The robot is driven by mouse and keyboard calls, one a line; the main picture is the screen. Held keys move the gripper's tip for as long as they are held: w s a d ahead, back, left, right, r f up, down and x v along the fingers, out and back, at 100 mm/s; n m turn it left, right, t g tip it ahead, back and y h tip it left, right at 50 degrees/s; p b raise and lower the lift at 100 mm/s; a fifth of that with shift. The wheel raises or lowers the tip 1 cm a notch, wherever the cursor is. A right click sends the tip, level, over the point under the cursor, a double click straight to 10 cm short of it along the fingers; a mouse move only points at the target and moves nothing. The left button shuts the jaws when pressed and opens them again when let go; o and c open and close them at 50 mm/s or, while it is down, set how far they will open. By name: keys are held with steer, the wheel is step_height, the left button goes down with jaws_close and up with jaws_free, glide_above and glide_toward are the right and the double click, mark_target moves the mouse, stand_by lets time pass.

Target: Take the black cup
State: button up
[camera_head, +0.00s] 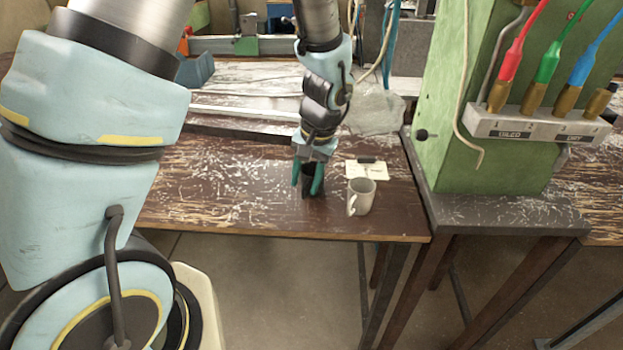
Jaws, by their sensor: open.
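The black cup (307,187) stands upright on the worn brown bench, near its front edge. My gripper (308,181) points down at the cup, with its two green fingers apart, one on the left side and one on the right side of it. The fingers partly cover the cup. I cannot tell whether they touch it.
A light grey mug (361,196) stands close to the right of the black cup. A white card with a dark clip (367,169) lies behind the mug. A green machine cabinet (480,100) rises at the right. The bench (220,205) is clear to the left.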

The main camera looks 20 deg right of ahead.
steer(key=shift+a+f, duration=0.1)
steer(key=shift+f, duration=0.5)
steer(key=shift+c, duration=0.2)
jaws_close()
stand_by(0.8)
